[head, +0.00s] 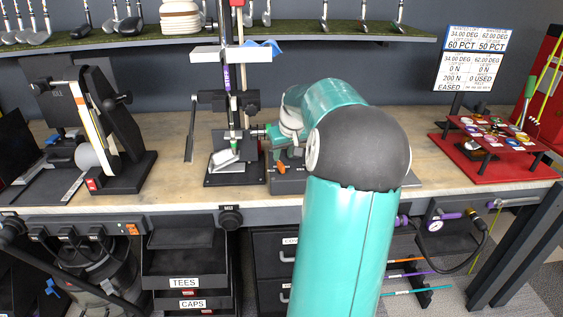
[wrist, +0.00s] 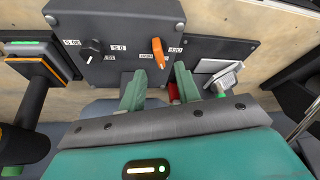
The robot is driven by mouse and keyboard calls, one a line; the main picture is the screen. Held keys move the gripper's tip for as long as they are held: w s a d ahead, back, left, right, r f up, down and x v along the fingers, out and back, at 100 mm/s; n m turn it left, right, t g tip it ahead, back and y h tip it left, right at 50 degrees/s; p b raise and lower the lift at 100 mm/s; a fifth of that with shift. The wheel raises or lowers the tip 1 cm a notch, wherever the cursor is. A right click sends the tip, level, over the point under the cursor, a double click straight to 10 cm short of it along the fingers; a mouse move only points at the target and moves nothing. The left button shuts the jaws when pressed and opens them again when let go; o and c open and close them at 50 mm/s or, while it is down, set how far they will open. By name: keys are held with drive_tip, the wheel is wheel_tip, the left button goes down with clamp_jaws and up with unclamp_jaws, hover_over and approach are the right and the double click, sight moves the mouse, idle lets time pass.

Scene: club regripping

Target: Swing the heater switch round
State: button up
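The heater switch is most likely the orange lever (wrist: 158,50) on a dark panel (wrist: 120,22) in the wrist view, with a small white label beside it that seems to read OFF upside down. In the head view the orange lever (head: 281,168) shows low beside my arm. My gripper (wrist: 159,72) has its two green fingers spread apart, with nothing held between them. The lever's lower end lies just beyond and between the fingertips; I cannot tell whether either finger touches it. In the head view my gripper (head: 275,136) is partly hidden by my arm.
A black dial (wrist: 93,44) with numbered labels sits left of the lever. A club in a clamp stand (head: 232,130) stands close left of my gripper. A red stand with coloured caps (head: 490,135) is at right. The bench (head: 420,135) is clear between.

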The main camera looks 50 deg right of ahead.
sight(281, 163)
drive_tip(key=x, duration=0.5)
drive_tip(key=shift+f, duration=0.1)
drive_tip(key=shift+c, duration=0.4)
clamp_jaws()
drive_tip(key=shift+n, duration=0.4)
drive_tip(key=shift+d+n+t+y, duration=0.15)
drive_tip(key=shift+n+y, duration=0.45)
drive_tip(key=shift+n, duration=0.8)
drive_tip(key=shift+d+n+t+y, duration=0.15)
drive_tip(key=shift+n+y, duration=0.45)
drive_tip(key=shift+n, duration=0.8)
drive_tip(key=shift+a, duration=0.1)
